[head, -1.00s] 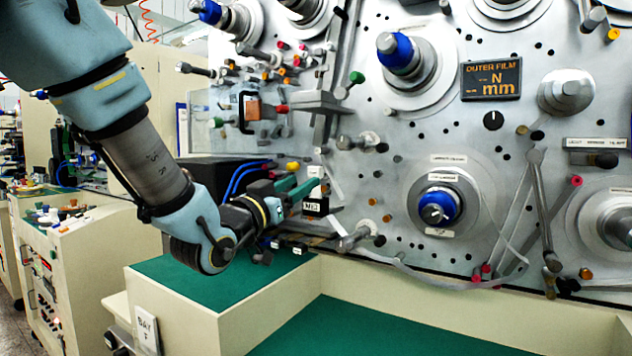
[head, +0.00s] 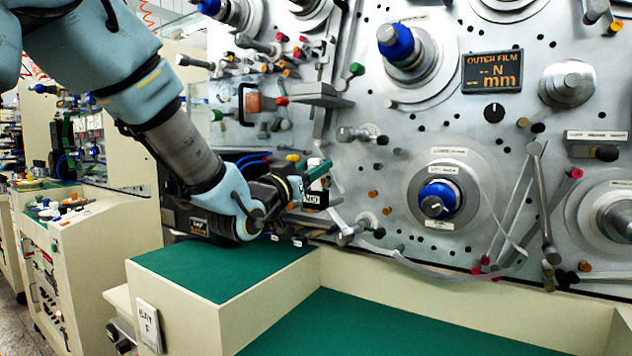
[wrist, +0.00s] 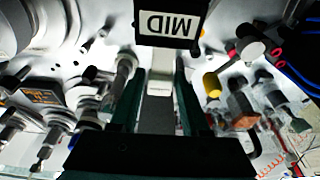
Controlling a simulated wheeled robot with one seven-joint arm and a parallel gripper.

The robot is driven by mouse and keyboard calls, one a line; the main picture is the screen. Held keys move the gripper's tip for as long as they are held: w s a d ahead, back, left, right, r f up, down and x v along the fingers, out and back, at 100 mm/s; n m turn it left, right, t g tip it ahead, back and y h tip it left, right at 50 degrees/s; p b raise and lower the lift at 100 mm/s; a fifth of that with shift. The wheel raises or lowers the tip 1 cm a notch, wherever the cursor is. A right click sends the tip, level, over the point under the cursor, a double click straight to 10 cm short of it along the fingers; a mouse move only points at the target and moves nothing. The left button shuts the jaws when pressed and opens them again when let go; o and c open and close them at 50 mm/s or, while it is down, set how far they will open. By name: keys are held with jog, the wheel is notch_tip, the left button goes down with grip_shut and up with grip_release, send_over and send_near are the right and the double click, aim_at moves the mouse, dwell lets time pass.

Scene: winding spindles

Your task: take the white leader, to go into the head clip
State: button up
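A white strip, which looks like the white leader (wrist: 160,83), shows in the wrist view below a black block labelled MID (wrist: 170,22). The MID block (head: 315,199) also shows in the head view, just beside my gripper. My gripper (wrist: 161,80) has its two green fingers apart, one on each side of the white strip. I cannot tell whether they touch it. In the head view my gripper (head: 318,170) is at the panel, and its fingers partly hide the strip. I cannot make out a head clip.
A spindle with a blue core (head: 438,199) stands on the panel to the right, with a pale band (head: 430,272) running below it. Rollers and coloured knobs crowd the panel around my gripper. A green-topped ledge (head: 225,268) below is clear.

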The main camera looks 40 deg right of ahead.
jog(key=c, duration=0.6)
jog(key=shift+c, duration=0.2)
jog(key=shift+r, duration=0.15)
jog(key=shift+r+p, duration=0.7)
jog(key=shift+r, duration=1.15)
jog(key=r+b+v, duration=0.2)
jog(key=v, duration=0.9)
jog(key=shift+s+a+r, duration=0.15)
jog(key=shift+a+r, duration=0.15)
jog(key=shift+a, duration=0.4)
